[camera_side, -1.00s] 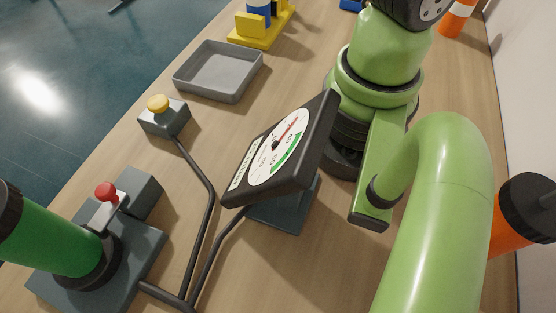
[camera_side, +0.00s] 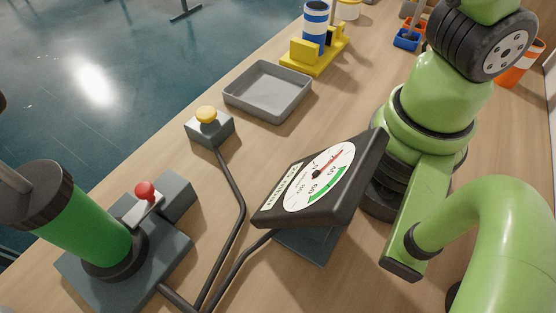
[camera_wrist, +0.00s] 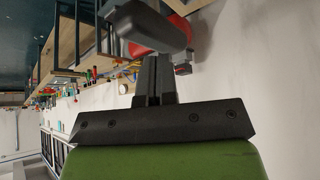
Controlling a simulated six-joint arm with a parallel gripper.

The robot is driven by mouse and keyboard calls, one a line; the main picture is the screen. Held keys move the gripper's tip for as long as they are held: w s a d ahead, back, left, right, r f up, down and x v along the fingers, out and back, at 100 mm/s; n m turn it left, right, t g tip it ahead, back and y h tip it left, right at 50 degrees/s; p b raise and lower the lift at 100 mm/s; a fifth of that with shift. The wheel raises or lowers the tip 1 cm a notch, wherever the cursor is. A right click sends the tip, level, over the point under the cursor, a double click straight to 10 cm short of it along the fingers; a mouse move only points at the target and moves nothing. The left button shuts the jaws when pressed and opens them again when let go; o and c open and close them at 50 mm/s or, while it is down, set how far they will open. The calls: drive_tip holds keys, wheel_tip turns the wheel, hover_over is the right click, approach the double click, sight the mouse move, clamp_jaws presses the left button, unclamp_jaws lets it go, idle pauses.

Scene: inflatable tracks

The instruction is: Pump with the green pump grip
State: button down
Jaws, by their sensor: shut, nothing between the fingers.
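The pump (camera_side: 95,238) is a green cylinder with a black cap, leaning to the left on a grey base at the lower left of the side view. A grey rod rises from its cap and leaves the left edge. The green pump grip is not identifiable in either view. The tilted gauge (camera_side: 320,183) has a white face with a red hand and a green band. My gripper (camera_wrist: 153,75) is shut and empty in the wrist view. A dark grey rounded part (camera_wrist: 150,27) and a red part lie just beyond the fingers, unclear in contact.
A red knob (camera_side: 145,191) sits beside the pump. A yellow button (camera_side: 207,115) on a grey box, a grey tray (camera_side: 232,94) and a yellow stand (camera_side: 304,60) are farther back. Black hoses run across the wooden table. My green arm fills the right.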

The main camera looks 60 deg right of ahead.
drive_tip(key=shift+f, duration=3.2)
drive_tip(key=shift+r, duration=3.7)
drive_tip(key=shift+d, duration=0.1)
